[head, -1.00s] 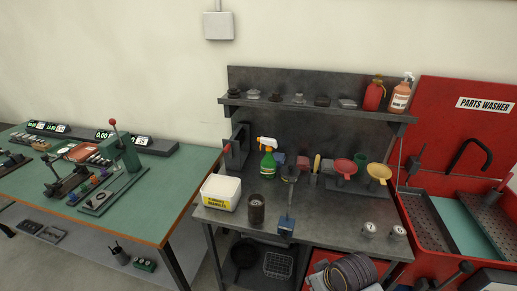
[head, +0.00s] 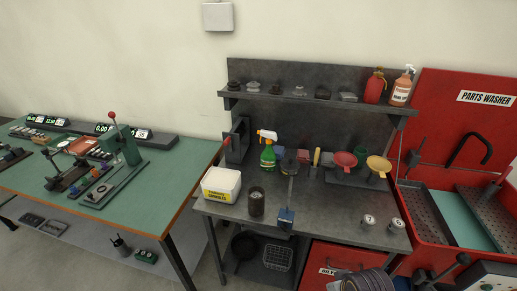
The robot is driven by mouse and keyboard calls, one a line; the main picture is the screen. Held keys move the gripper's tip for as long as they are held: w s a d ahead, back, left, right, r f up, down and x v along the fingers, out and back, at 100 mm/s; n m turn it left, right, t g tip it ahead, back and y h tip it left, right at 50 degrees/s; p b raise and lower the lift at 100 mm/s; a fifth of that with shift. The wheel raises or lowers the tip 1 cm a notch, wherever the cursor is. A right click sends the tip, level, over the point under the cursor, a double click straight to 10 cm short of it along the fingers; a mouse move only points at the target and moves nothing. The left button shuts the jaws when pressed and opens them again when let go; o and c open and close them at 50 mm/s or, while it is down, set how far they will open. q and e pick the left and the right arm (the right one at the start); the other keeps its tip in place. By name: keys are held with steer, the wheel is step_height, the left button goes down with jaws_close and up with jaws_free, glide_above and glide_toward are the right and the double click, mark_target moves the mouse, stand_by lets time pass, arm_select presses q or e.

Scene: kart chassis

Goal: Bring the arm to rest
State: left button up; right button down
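Neither of my grippers shows in the head view, and I cannot see my arms. What they hold, if anything, is out of sight. The view faces a grey workbench (head: 325,215) and a green-topped table (head: 165,178).
The red parts washer (head: 455,125) stands right. A dark ringed bundle (head: 368,283) sits low in front. The bench's front middle is clear.

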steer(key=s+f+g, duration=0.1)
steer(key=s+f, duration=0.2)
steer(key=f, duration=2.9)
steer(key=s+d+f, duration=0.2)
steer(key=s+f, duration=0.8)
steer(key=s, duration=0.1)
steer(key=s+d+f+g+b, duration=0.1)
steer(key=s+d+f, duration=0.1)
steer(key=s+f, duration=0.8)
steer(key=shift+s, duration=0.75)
